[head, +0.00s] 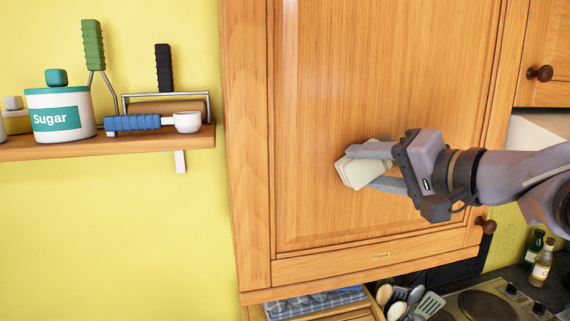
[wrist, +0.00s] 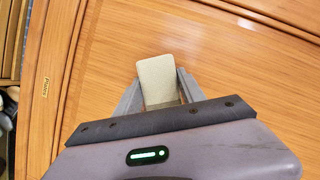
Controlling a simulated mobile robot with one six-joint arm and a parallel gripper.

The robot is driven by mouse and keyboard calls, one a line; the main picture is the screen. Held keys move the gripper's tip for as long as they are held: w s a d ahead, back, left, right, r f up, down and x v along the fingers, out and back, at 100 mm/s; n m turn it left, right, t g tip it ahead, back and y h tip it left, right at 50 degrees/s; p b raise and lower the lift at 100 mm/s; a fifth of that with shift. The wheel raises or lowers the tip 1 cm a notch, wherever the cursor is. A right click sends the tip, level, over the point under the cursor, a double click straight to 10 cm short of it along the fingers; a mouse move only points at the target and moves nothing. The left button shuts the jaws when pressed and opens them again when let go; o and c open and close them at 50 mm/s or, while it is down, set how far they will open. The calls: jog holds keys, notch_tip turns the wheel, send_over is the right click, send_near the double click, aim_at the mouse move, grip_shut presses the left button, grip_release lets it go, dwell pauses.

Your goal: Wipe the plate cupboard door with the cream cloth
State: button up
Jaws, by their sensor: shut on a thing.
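The plate cupboard door (head: 330,100) is a wooden panel door in the middle of the head view, closed, with a small label (head: 381,256) on its lower rail and a dark knob (head: 486,225) at lower right. In the wrist view the cloth (wrist: 157,80) sits between the fingers against the wood. The cloth looks at or very close to the door; I cannot tell whether it touches.
A wall shelf (head: 110,146) at left holds a sugar jar (head: 60,112) and several utensils. Below the door are an open drawer with a checked cloth (head: 315,303), utensils (head: 410,303) and a hob (head: 487,305). Bottles (head: 541,264) stand at lower right.

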jog(key=shift+w, duration=0.3)
jog(key=shift+w+d+b, duration=0.15)
jog(key=shift+w+d, duration=0.1)
jog(key=shift+d, duration=1.05)
jog(key=shift+w+d+b, duration=0.15)
jog(key=shift+w+d, duration=0.05)
jog(key=shift+d, duration=1.05)
jog(key=shift+w+d, duration=0.2)
jog(key=shift+d, duration=0.65)
jog(key=shift+w+d, duration=0.15)
jog(key=shift+d, duration=0.75)
jog(key=shift+w+d, duration=0.2)
jog(key=shift+d, duration=0.65)
jog(key=shift+w+d+p, duration=0.25)
jog(key=shift+d+p, duration=0.15)
jog(key=shift+d, duration=0.9)
jog(key=shift+w+d+p, duration=0.25)
jog(key=shift+d+p, duration=0.1)
jog(key=shift+d, duration=0.9)
